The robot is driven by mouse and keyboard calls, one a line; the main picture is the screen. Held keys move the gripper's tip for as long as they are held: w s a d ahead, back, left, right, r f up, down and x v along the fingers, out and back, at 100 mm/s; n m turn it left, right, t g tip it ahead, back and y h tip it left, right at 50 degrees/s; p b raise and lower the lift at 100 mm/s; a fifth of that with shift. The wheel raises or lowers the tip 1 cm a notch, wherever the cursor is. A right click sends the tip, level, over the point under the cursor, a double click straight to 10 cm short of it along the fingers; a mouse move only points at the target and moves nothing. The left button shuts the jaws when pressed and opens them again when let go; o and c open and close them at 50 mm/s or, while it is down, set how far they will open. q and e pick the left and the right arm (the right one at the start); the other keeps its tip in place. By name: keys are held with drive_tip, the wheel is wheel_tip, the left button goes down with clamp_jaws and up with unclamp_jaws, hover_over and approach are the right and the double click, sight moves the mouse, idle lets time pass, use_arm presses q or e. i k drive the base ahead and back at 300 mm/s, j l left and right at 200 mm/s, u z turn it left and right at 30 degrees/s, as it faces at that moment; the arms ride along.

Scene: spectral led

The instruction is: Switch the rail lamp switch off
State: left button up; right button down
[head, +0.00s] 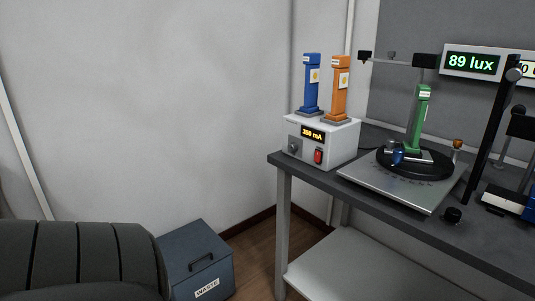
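No switch in view is labelled readably as the rail lamp switch. A red rocker switch (318,156) sits on the front of a white box (345,146) at the table's left end. The box display (313,134) is lit and reads 350 mA. A small black knob-like part (453,215) stands on the table near its front edge, and I cannot tell what it is. Black posts and a blue part (530,209) are cut off at the right edge. Neither of my grippers is in view.
A blue post (311,84) and an orange post (340,90) stand on the box. A green post (419,118) stands on a black turntable (388,168). A display (473,63) reads 89 lux. A waste bin (202,262) stands on the floor left of the table (405,219).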

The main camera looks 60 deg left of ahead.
sight(318, 155)
drive_tip(key=u, duration=0.4)
drive_tip(key=l+u, duration=0.1)
drive_tip(key=u, duration=0.3)
drive_tip(key=k+u, duration=0.1)
drive_tip(key=u, duration=0.3)
drive_tip(key=l+u, duration=0.1)
drive_tip(key=u, duration=0.35)
